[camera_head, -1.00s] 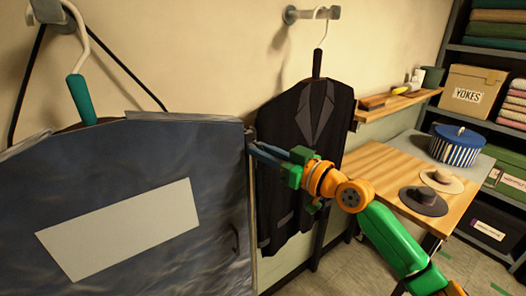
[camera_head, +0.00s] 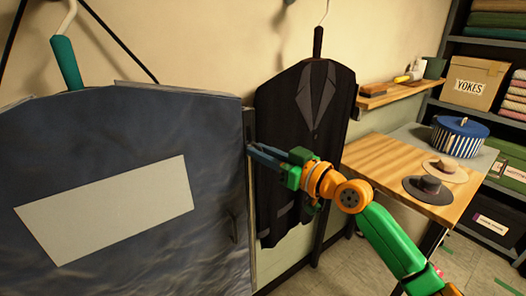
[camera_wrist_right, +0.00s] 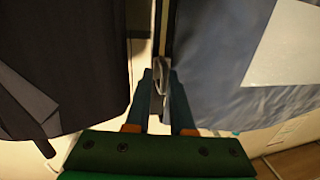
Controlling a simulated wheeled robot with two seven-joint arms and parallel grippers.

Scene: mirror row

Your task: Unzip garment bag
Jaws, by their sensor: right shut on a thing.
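The blue-grey garment bag (camera_head: 120,130) hangs at the left of the head view from a hanger with a teal grip (camera_head: 66,62). A blank pale panel (camera_head: 105,208) is on its front. The zip runs down the bag's right edge (camera_head: 249,205). My right gripper (camera_head: 252,150) is at the upper part of this edge. In the right wrist view, its fingers (camera_wrist_right: 160,85) are shut on the grey metal zip pull (camera_wrist_right: 161,72), beside the bag (camera_wrist_right: 215,60). The fingers partly hide the pull. My left gripper is not in view.
A dark suit jacket (camera_head: 302,120) hangs just right of the bag, behind my right gripper. A wooden table (camera_head: 375,160) with two hats and a striped blue box (camera_head: 458,137) stands at the right. A small wall shelf (camera_head: 390,95) is above it.

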